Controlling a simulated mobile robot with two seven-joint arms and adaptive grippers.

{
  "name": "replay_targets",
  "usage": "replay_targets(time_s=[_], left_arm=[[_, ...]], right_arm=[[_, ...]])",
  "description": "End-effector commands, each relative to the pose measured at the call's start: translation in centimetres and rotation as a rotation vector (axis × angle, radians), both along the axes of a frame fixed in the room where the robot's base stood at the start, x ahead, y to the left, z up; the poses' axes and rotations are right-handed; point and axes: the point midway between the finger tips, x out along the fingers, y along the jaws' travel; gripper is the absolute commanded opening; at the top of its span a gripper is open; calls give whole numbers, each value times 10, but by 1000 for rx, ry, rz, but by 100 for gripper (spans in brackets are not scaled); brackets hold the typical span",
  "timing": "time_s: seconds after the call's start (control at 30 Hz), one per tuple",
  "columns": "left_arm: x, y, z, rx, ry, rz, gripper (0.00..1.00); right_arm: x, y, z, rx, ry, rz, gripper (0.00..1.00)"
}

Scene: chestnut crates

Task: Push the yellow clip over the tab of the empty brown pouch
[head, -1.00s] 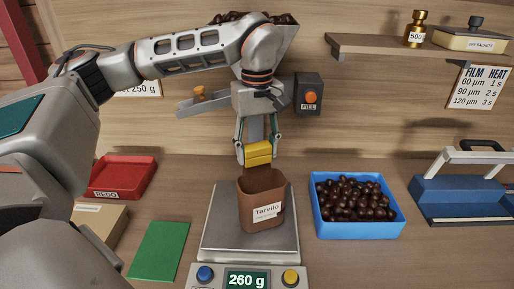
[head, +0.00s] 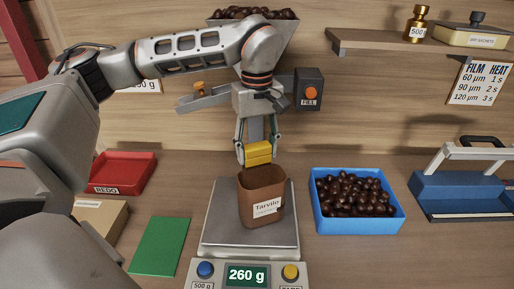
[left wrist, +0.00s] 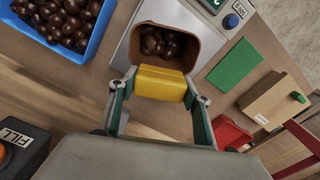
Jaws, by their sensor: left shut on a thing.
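A brown pouch (head: 259,212) labelled "Tarvilo" stands upright on the scale, mouth open. It is not empty: the left wrist view shows dark chestnuts (left wrist: 165,44) inside the pouch (left wrist: 196,47). My left gripper (head: 257,152) is shut on the yellow clip (head: 259,153), which is at the back rim of the pouch. The clip also shows in the left wrist view (left wrist: 161,84), between the green-padded fingers, overlapping the rim there. The tab is hidden behind the clip, and I cannot tell whether the clip is over it. My right gripper is not in view.
The scale (head: 212,243) reads 260 g. A blue crate (head: 360,230) of chestnuts stands to its right, with a blue sealer (head: 460,195) beyond. A green sheet (head: 160,246), a cardboard box (head: 100,217) and a red tray (head: 122,174) lie left. A FILL box (head: 309,90) is behind.

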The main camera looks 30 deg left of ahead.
Motion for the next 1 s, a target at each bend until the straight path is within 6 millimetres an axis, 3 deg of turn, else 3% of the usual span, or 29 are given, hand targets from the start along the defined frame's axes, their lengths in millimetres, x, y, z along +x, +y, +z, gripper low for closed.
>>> replay_targets(time_s=[1.0], left_arm=[[0,0,-13,0,0,1,30]], right_arm=[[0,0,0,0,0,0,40]])
